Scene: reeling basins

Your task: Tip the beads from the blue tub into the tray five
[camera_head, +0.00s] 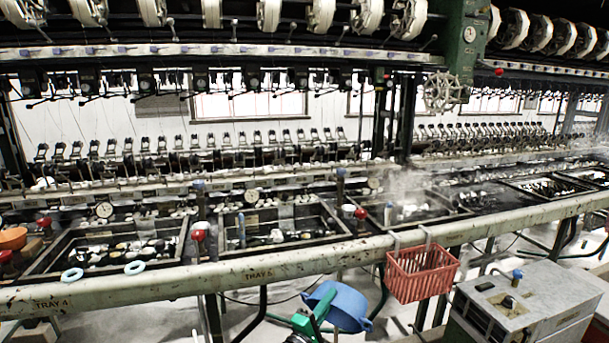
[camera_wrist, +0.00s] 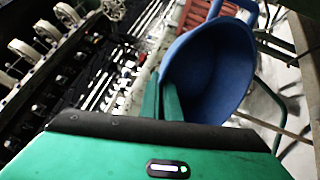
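The blue tub (camera_head: 345,308) is in front of the rail in the head view, below and right of the TRAY 5 label, tilted and off the floor. My green gripper (camera_head: 318,308) is at its left side. In the wrist view the tub (camera_wrist: 215,70) opens towards the camera, and my gripper's two fingers (camera_wrist: 161,90) are close together at its near rim, shut on it. No beads can be made out inside. Tray five (camera_head: 290,245) is the rectangular basin behind its label, with pale and dark bits in dark water. It lies above and left of the tub.
A red basket (camera_head: 420,272) hangs on the rail (camera_head: 150,287) right of the tub. A grey box machine (camera_head: 525,300) stands at the lower right. Red-knobbed valves (camera_head: 199,235) rise beside the basins.

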